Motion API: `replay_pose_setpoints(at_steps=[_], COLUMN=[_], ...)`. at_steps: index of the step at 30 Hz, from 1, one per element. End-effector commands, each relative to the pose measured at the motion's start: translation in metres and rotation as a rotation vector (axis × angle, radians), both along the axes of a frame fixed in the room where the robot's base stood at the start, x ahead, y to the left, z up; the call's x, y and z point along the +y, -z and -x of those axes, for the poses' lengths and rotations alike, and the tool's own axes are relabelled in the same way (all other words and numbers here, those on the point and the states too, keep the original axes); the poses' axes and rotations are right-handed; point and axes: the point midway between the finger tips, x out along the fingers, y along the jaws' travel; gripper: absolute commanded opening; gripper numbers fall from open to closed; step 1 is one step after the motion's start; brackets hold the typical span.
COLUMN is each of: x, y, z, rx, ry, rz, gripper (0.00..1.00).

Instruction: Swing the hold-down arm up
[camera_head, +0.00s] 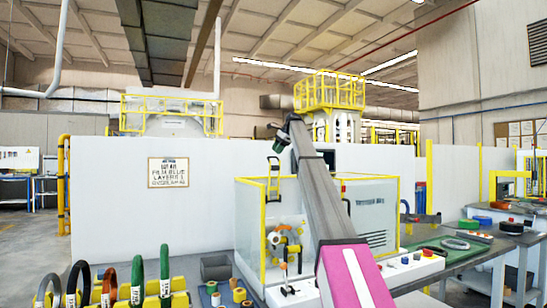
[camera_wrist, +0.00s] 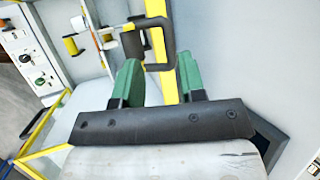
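The wrapping machine (camera_head: 390,205) stands in the middle of the head view, a pale cabinet edged in yellow. What looks like the hold-down arm (camera_head: 272,189) is a yellow bar with a dark handle, standing about upright at its left. In the wrist view the yellow bar (camera_wrist: 156,12) carries a black bracket-like handle (camera_wrist: 154,67). My gripper (camera_head: 281,143) is just above the bar's top in the head view. In the wrist view its green fingers (camera_wrist: 159,62) are apart, with bar and handle showing between and beyond them. I cannot tell whether they touch.
Several coloured coils (camera_head: 137,282) stand on a yellow rack at lower left. Film spools (camera_head: 239,295) sit on the bench nearby. A sign (camera_head: 168,172) hangs on the white partition (camera_head: 120,210). A bench with more coils (camera_head: 460,243) is at right. The machine's control panel (camera_wrist: 38,70) shows in the wrist view.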

Motion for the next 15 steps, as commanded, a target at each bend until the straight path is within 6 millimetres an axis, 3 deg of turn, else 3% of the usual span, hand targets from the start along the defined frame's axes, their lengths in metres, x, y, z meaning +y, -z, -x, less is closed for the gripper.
replay_pose_setpoints(at_steps=[6, 15], x=[-0.021, -0.029], y=[-0.039, -0.052], z=[0.008, 0.012], rx=[-0.006, -0.007], ry=[0.004, 0.006], rz=[0.000, -0.001], gripper=[0.37, 0.37])
